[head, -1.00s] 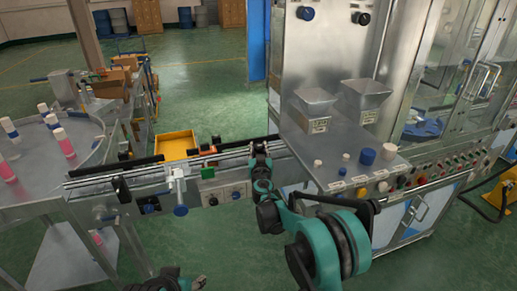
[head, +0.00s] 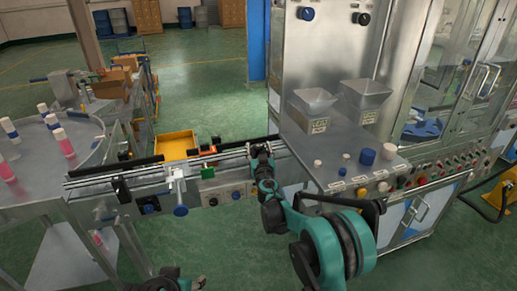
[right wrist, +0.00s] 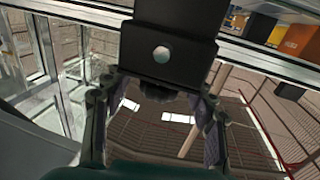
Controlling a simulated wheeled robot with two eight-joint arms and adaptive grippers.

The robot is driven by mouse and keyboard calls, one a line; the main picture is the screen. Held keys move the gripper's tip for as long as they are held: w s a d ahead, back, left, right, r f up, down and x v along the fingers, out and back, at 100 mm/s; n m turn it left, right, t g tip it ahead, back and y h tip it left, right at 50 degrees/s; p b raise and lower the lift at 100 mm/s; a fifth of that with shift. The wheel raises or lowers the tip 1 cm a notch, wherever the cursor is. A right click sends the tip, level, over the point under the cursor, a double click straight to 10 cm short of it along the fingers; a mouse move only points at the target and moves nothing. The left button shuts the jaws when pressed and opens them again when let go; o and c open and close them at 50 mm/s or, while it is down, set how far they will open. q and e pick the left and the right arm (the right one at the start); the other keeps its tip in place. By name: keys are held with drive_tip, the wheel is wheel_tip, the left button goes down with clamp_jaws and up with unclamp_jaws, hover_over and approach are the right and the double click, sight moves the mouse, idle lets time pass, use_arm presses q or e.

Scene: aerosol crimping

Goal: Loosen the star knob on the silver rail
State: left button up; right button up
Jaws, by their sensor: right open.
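The silver rail (head: 215,158) runs along the conveyor's front edge. My right gripper (head: 261,150) is at the rail near its right end, by the silver machine. In the right wrist view, the open fingers (right wrist: 158,105) stand on both sides of a dark knob-like shape (right wrist: 160,92) under a black block (right wrist: 165,45) on the rail; its star form is not clear. I cannot tell whether the fingers touch it. In the head view my gripper hides this spot. Part of my left gripper (head: 190,283) shows at the bottom edge; its fingers are unclear.
A white bracket (head: 177,184) with a blue knob (head: 180,210) is on the rail to the left of my right gripper. A yellow bin (head: 178,145) lies behind the rail. The silver machine (head: 340,150) with hoppers stands close on the right.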

drive_tip(key=shift+s, duration=0.15)
drive_tip(key=s+d, duration=0.1)
drive_tip(key=s, duration=1)
drive_tip(key=shift+s+d, duration=0.2)
drive_tip(key=shift+s, duration=0.15)
